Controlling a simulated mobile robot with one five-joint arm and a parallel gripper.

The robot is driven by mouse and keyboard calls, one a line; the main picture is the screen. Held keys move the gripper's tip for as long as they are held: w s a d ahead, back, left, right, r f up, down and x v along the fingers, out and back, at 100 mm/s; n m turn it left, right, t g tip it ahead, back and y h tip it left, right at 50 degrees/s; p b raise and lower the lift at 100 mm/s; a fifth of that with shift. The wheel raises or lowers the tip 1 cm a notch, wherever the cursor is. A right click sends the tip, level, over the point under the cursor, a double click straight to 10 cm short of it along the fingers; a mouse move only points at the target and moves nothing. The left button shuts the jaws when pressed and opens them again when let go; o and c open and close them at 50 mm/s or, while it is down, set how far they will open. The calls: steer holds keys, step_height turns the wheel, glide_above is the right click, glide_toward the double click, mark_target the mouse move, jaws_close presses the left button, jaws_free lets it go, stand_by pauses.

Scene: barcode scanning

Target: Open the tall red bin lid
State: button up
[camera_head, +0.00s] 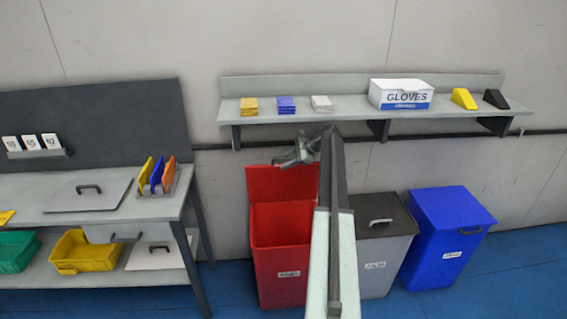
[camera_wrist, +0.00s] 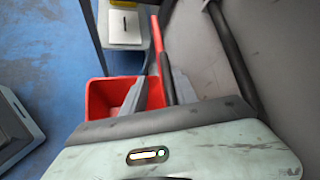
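The tall red bin (camera_head: 281,257) stands on the blue floor below the wall shelf. Its red lid (camera_head: 280,182) is raised and stands upright at the back, so the bin's inside shows. My gripper (camera_head: 291,157) is at the lid's top edge, in front of the wall. In the wrist view the red bin (camera_wrist: 97,98) lies beyond the fingers. The lid (camera_wrist: 157,35) shows there nearly edge-on, as a thin red strip running between the two grey fingers of my gripper (camera_wrist: 158,72). The fingers look apart. Whether either touches the lid is unclear. My arm covers the bin's right side.
A grey bin (camera_head: 381,262) with a dark, shut lid and a blue shut bin (camera_head: 444,240) stand to the right. Above, the wall shelf (camera_head: 350,113) holds a gloves box (camera_head: 401,94). A workbench (camera_head: 100,213) stands left. A dark rail (camera_head: 450,135) runs along the wall.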

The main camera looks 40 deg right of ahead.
steer(key=s+d+r, duration=0.1)
steer(key=s+d, duration=0.2)
steer(key=s, duration=0.3)
steer(key=s+d+p, duration=0.1)
steer(key=s+d, duration=0.3)
steer(key=s, duration=0.2)
steer(key=shift+r, duration=0.35)
steer(key=w+a+f+n+g+p, duration=0.1)
steer(key=w+a+n+g, duration=0.15)
steer(key=a, duration=0.95)
steer(key=w+a+f+n+g+p, duration=0.1)
steer(key=a+n, duration=0.3)
steer(key=a, duration=0.8)
steer(key=w+a+f+n+g, duration=0.2)
steer(key=a+n, duration=0.2)
steer(key=a, duration=0.7)
steer(key=s+a+n+g+h, duration=0.1)
steer(key=s+a+n, duration=0.3)
steer(key=a, duration=0.5)
steer(key=s+a+n+g+h+p, duration=0.1)
steer(key=s+a+n, duration=0.3)
steer(key=a, duration=0.6)
steer(key=s+a+n+g+h+p, duration=0.1)
steer(key=s+a+n+h, duration=0.2)
steer(key=a, duration=0.6)
steer(key=shift+s+a+f+n, duration=0.35)
steer(key=shift+s+n, duration=0.2)
steer(key=shift+n, duration=0.3)
